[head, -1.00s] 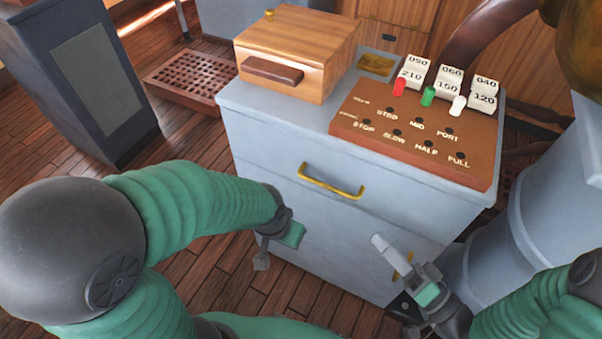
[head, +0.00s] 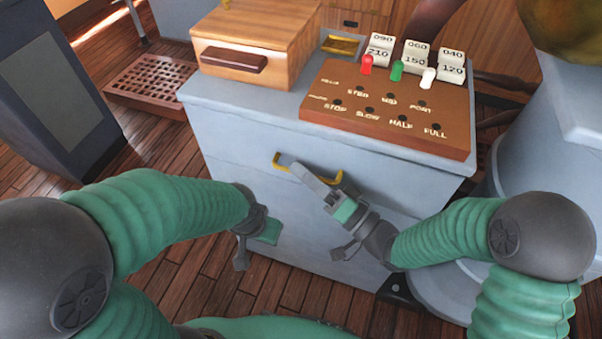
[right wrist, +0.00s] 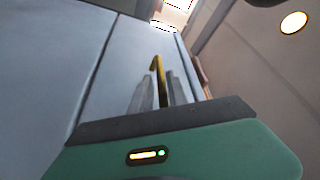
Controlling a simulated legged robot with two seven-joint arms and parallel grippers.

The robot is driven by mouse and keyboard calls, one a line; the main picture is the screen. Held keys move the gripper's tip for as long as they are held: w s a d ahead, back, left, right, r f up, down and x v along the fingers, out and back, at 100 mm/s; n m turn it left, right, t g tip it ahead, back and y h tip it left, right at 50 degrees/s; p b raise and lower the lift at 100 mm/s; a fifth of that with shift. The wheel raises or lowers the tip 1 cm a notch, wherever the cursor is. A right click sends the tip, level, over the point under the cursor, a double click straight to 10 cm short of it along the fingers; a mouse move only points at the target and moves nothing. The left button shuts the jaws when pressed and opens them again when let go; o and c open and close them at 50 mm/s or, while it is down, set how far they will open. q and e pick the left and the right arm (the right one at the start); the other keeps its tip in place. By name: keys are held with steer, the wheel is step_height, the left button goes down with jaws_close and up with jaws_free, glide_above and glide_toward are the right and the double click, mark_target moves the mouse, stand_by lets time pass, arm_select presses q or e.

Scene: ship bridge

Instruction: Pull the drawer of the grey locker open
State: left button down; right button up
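The grey locker (head: 235,140) stands in the middle of the head view. Its upper drawer front is flush with the body and carries a yellow bar handle (head: 283,161). My right gripper (head: 308,175) is at this handle and hides part of its middle. In the right wrist view the handle (right wrist: 162,82) stands between the two grey fingers of my right gripper (right wrist: 159,92), which look apart, with small gaps beside the bar.
A wooden box (head: 255,40) and a brown panel (head: 390,110) with red, green and white levers stand on the locker top. A dark cabinet (head: 50,90) and a wooden grating (head: 150,85) are at left. A grey rounded pedestal (head: 530,150) stands close at right.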

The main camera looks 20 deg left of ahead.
steer(key=shift+d+r, duration=0.15)
steer(key=shift+d, duration=0.05)
steer(key=shift+a, duration=0.75)
jaws_close()
steer(key=shift+d, duration=0.15)
steer(key=shift+w+d+f, duration=0.15)
steer(key=shift+d+f, duration=0.05)
steer(key=shift+f, duration=0.05)
